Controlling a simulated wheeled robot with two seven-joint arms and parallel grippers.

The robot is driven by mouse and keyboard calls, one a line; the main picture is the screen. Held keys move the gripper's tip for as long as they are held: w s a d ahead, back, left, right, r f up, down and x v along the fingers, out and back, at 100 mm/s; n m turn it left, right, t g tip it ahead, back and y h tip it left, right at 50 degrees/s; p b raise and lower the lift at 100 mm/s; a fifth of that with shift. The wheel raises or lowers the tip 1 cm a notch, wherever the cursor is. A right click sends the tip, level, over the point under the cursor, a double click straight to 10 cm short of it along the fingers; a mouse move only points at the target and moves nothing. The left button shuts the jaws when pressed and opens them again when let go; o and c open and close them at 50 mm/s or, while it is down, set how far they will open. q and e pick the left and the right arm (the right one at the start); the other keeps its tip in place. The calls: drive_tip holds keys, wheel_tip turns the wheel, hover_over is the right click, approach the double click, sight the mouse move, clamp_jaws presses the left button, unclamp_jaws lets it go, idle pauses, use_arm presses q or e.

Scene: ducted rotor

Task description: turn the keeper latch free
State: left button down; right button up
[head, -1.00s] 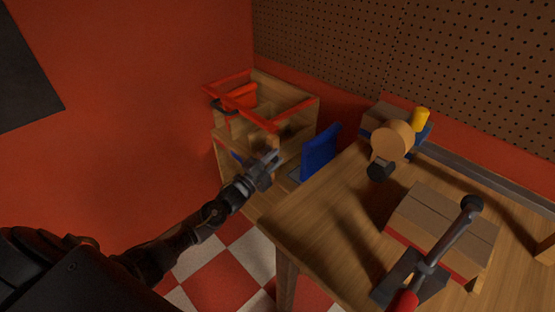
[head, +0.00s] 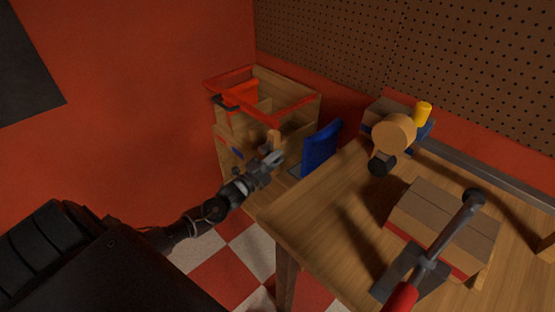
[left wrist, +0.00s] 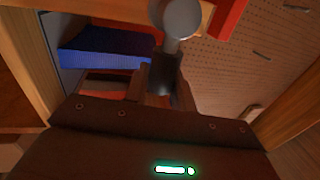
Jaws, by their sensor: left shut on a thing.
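My left gripper (head: 272,158) is at the front of a wooden cabinet with a red rim (head: 300,108), beside a blue panel (head: 320,147). In the left wrist view its fingers (left wrist: 163,82) are shut on the dark stem of a grey round-headed piece (left wrist: 177,18). This may be the keeper latch, but I cannot tell for certain. In the head view the gripper hides the held part, and a tan wooden piece (head: 274,139) shows just above the fingertips. My right gripper is not in view.
A wooden bench (head: 320,215) lies to the right of my left arm. On it are a box (head: 440,215), a long-handled tool with a red grip (head: 402,298) and a round wooden piece (head: 393,133). A pegboard wall (head: 400,50) stands behind.

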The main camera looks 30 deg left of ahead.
use_arm(q)
drive_tip(key=shift+f, duration=0.15)
drive_tip(key=c, duration=1.2)
unclamp_jaws()
drive_tip(key=shift+a, duration=0.1)
drive_tip(key=shift+s, duration=0.15)
drive_tip(key=shift+s+f, duration=0.1)
drive_tip(key=shift+s, duration=0.2)
drive_tip(key=v, duration=1)
drive_tip(key=shift+b, duration=0.35)
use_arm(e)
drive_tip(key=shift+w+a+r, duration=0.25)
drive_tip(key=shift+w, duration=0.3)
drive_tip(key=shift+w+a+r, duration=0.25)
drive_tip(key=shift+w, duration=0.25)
use_arm(q)
drive_tip(key=shift+a, duration=0.1)
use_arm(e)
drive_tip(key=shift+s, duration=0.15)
